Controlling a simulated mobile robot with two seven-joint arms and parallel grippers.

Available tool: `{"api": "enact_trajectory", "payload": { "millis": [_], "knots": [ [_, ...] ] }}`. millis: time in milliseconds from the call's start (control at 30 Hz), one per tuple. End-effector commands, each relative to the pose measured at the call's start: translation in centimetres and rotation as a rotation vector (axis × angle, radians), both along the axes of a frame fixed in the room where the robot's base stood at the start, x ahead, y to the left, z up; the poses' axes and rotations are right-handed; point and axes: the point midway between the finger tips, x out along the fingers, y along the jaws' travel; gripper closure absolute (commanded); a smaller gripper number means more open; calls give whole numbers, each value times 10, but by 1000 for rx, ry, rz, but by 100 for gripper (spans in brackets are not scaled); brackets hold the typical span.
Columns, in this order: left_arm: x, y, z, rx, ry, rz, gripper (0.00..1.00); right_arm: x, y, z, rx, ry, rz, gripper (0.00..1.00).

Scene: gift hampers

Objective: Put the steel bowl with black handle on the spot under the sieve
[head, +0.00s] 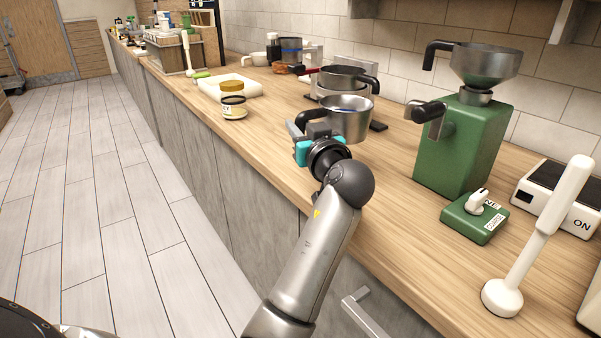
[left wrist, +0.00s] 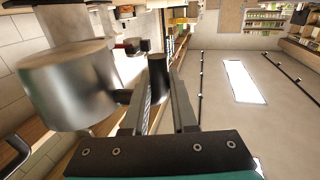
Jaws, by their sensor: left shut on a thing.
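The steel bowl (head: 349,121) with its black handle (head: 312,116) is held above the counter in the head view. My left gripper (head: 307,129) is shut on that handle. In the left wrist view the bowl (left wrist: 70,92) is large at the left, and its black handle (left wrist: 157,75) lies between the fingers. Behind the bowl in the head view, another round steel vessel (head: 342,75) with a black handle sits high on a pale stand; it may be the sieve. The spot under it is largely hidden by the held bowl. My right gripper is not in view.
A green grinder (head: 462,145) with a steel hopper stands to the right. A green knob box (head: 474,219), a scale (head: 556,198) and a white hand blender (head: 540,230) are nearer. A jar (head: 233,106) and white tray (head: 232,83) are left of the bowl.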

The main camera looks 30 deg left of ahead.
Motion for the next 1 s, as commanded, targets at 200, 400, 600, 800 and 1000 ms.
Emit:
{"api": "enact_trajectory", "payload": {
  "millis": [200,400,600,800,1000],
  "knots": [
    [0,1,-35,4,0,1,100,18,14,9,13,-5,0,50],
    [0,0,-50,2,-3,0,100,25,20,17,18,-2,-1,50],
    [0,0,-60,2,-2,0,100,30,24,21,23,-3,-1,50],
    [0,1,-85,3,0,1,100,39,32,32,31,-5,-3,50],
    [0,0,-91,1,-3,0,100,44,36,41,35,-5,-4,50]
  ]
}}
